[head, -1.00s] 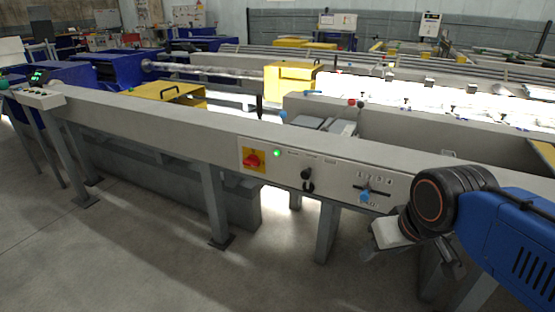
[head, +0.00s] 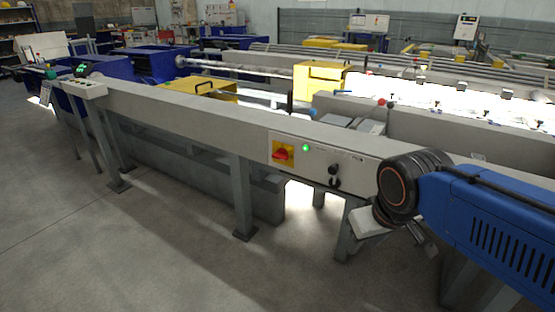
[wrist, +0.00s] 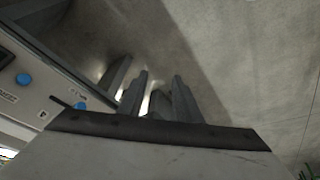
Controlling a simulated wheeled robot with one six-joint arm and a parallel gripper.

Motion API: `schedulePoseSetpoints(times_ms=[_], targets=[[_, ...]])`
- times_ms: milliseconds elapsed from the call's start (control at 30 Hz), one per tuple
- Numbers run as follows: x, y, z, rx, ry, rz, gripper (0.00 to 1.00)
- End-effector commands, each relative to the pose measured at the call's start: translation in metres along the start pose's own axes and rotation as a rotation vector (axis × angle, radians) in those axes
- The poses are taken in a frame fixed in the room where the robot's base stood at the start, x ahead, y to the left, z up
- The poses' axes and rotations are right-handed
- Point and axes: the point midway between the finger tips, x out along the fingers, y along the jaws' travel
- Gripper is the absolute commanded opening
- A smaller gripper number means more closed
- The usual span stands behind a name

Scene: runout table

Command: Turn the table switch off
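The table switch (head: 283,153) is a red rotary handle on a yellow plate, on the front panel of the long grey table beam. A green lamp (head: 306,147) is lit just to its right. My gripper (head: 415,235) hangs at the right in the head view, below the black wrist joint, in front of the panel's right part and apart from the switch. Its fingers are too small and dark there to tell whether they are open. The wrist view shows blue knobs (wrist: 24,79) on the panel at left; the red switch is not visible there.
Black knobs (head: 334,176) sit on the panel between the switch and my arm. The grey beam (head: 185,115) runs to the far left on steel legs (head: 242,195). The concrete floor (head: 120,250) in front is open. Yellow and blue machinery stands behind.

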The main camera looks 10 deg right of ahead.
Motion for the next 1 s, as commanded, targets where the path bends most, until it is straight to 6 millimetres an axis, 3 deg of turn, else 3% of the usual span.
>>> schedulePoseSetpoints(times_ms=[267,600,800,1000], targets=[[0.023,0.019,-0.026,-0.097,-0.166,0.174,0.31],[0.046,0.034,-0.079,-0.229,-0.279,0.441,0.31],[0.060,0.030,-0.120,-0.314,-0.291,0.610,0.31],[0.075,0.014,-0.166,-0.406,-0.260,0.778,0.31]])
